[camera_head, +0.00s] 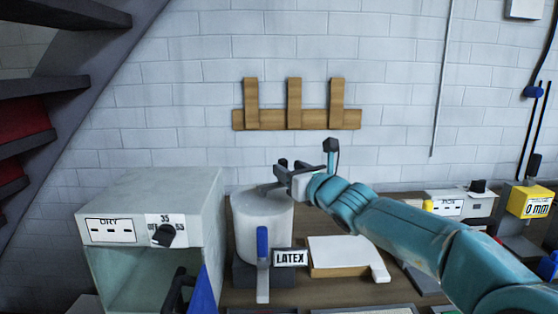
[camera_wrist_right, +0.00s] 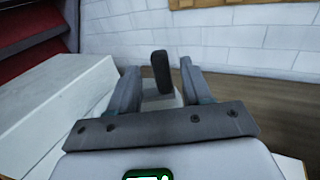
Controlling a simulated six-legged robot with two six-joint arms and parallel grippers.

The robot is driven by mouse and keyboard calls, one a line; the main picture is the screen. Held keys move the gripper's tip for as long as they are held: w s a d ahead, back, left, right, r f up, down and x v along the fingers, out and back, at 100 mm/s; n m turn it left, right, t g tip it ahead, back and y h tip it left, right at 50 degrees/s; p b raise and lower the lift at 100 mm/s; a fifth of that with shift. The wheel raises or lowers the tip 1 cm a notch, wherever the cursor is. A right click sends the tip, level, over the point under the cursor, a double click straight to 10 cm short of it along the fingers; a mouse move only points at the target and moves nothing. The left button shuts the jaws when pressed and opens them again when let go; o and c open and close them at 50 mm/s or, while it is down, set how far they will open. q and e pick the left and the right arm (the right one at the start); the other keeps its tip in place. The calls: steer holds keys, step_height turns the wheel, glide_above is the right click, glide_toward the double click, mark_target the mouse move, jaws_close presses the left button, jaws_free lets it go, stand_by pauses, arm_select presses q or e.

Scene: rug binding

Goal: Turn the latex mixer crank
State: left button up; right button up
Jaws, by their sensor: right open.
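The latex mixer (camera_head: 262,228) is a pale cylinder on a dark base, left of centre in the head view, with a LATEX label (camera_head: 290,258) beside it. A pale lever with a blue grip (camera_head: 263,245) stands at its front. My right gripper (camera_head: 279,174) is just above the mixer's top, partly hiding the crank there. In the right wrist view, a dark upright crank handle (camera_wrist_right: 161,72) shows between the two open fingers, with a gap on each side. It looks ungripped. I cannot make out my left gripper.
A pale box marked DRY (camera_head: 150,190) with a dark knob stands left of the mixer. A white pad on a wooden block (camera_head: 338,255) lies to the right. A wooden rack (camera_head: 296,118) hangs on the brick wall behind. A yellow gauge (camera_head: 536,200) is at far right.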

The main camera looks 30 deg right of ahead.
mark_target(285, 166)
steer(key=w+p, duration=0.1)
steer(key=w, duration=0.3)
steer(key=shift+w+d+r+p, duration=0.15)
steer(key=shift+w+d+p, duration=0.05)
steer(key=shift+w+p, duration=0.2)
steer(key=shift+w, duration=0.55)
jaws_close()
